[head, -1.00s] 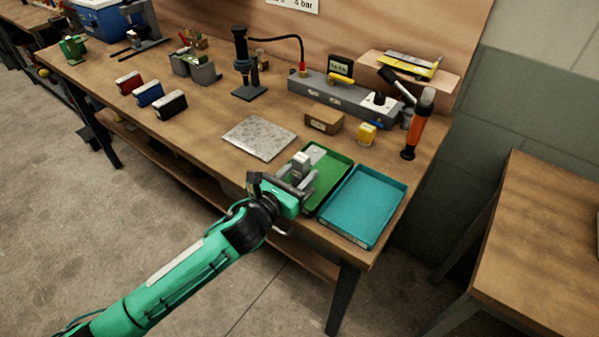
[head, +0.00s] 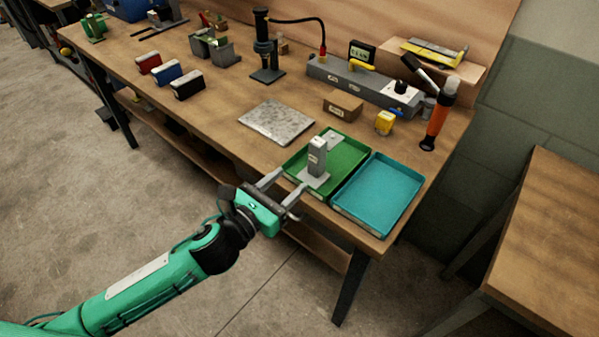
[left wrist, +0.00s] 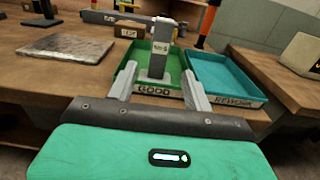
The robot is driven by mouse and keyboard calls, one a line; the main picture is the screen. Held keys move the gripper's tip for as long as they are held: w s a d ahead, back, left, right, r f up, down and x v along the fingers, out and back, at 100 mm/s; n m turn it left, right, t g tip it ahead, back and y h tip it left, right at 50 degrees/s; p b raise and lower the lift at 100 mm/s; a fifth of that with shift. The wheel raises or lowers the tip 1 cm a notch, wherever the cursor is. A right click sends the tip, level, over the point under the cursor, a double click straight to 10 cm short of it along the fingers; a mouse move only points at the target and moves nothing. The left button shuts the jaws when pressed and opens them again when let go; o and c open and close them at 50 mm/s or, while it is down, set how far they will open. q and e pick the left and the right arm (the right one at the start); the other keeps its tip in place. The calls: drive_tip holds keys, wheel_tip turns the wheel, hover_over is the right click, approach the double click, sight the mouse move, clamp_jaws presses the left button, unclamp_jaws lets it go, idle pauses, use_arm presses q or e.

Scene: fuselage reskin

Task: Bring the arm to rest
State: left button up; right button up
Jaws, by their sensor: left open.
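My left gripper (head: 283,190) is open and empty in the head view, just off the front edge of the bench. Its fingers point toward the green tray (head: 349,158), which carries the label GOOD in the left wrist view. A grey upright part with a flat base (head: 316,160) stands in the green tray, apart from the fingers. In the left wrist view the part (left wrist: 161,48) shows beyond and between the two open fingers (left wrist: 160,88). My right gripper is not in view.
The teal tray (head: 378,195), labelled REWORK, sits right of the green one. A metal plate (head: 277,122) lies to the left. A cardboard box (head: 343,106), yellow item (head: 385,122) and orange-handled tool (head: 438,118) stand behind. Floor in front of the bench is clear.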

use_arm(q)
drive_tip(key=shift+s+a, duration=0.45)
drive_tip(key=shift+s, duration=0.1)
